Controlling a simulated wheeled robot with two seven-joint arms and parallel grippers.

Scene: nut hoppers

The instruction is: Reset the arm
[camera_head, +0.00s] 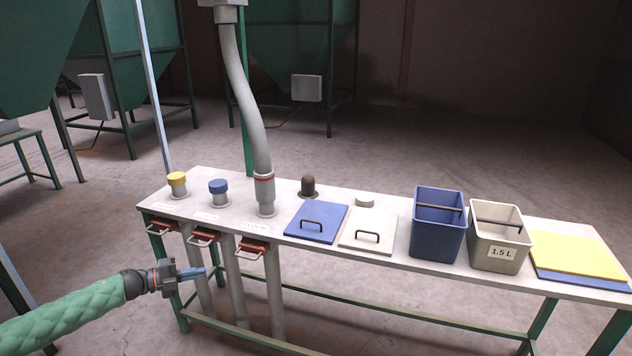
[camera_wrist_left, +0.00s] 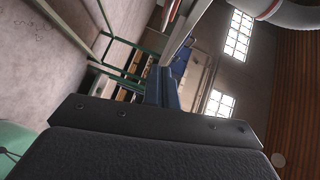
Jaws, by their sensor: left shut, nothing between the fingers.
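My left arm comes in from the lower left in a green sleeve. My left gripper (camera_head: 206,273) is in front of the white table's left end, a little below the tabletop. Its blue fingers are shut and hold nothing. In the left wrist view the shut fingers (camera_wrist_left: 164,88) point away from the dark gripper body, with nothing between them. My right gripper is in neither view.
The long white table (camera_head: 385,267) carries a blue bin (camera_head: 437,235), a grey bin (camera_head: 497,247), blue and white handled lids, and yellow and blue boards. Red-handled slides (camera_head: 203,236) jut from its front near my left gripper. A grey hose (camera_head: 250,110) rises behind.

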